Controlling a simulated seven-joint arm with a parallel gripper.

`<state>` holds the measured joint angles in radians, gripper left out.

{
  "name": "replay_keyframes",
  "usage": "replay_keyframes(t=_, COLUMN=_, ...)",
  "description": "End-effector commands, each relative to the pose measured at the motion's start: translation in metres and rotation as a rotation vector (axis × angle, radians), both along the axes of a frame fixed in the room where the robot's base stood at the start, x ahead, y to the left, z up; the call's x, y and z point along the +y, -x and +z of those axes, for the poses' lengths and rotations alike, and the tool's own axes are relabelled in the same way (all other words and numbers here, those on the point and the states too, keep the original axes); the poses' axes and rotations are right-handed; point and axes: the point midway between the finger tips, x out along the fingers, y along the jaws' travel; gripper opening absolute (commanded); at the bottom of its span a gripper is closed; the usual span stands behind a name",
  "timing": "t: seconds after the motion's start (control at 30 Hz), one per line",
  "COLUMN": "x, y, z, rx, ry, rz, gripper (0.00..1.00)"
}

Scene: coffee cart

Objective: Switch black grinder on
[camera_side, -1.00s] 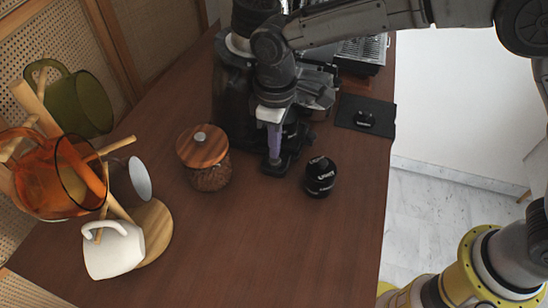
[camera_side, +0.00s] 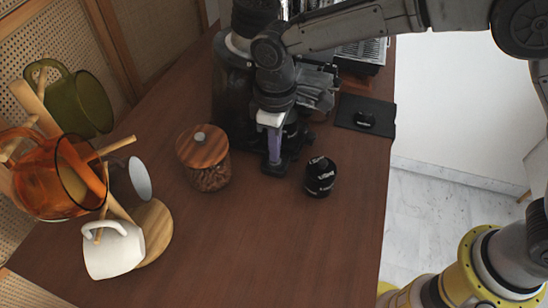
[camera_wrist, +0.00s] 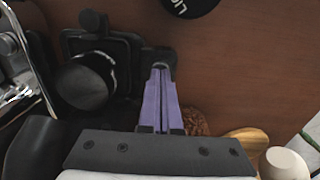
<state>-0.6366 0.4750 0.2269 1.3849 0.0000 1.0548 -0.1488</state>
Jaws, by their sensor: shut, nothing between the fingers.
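The black grinder (camera_side: 228,105) stands at the back of the wooden counter, partly hidden behind my arm. Its dark base also shows on the left of the wrist view (camera_wrist: 125,50), with a round black cup or holder on it. My gripper (camera_side: 273,160) points down in front of the grinder, its purple fingers shut together and empty. In the wrist view the fingertips (camera_wrist: 161,70) are close to the front edge of the base; I cannot tell whether they touch it. I cannot make out the switch.
A wood-lidded jar (camera_side: 204,165) stands left of my gripper, and a small black object with white lettering (camera_side: 320,177) stands to the right. A mug tree with several mugs (camera_side: 152,225) fills the left. A black mat (camera_side: 380,112) lies at the right edge. The front counter is clear.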

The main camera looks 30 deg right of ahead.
Motion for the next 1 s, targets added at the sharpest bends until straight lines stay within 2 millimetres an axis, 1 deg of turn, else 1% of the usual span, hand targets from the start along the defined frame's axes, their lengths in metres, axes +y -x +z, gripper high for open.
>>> replay_keyframes(t=0.5, x=-0.0001, y=0.0001, z=-0.0083, rx=0.001, ry=0.001, rz=0.000, gripper=0.00)
replay_keyframes(t=1.0, x=-0.0001, y=0.0001, z=-0.0096, rx=0.001, ry=0.001, rz=0.000, gripper=0.00)
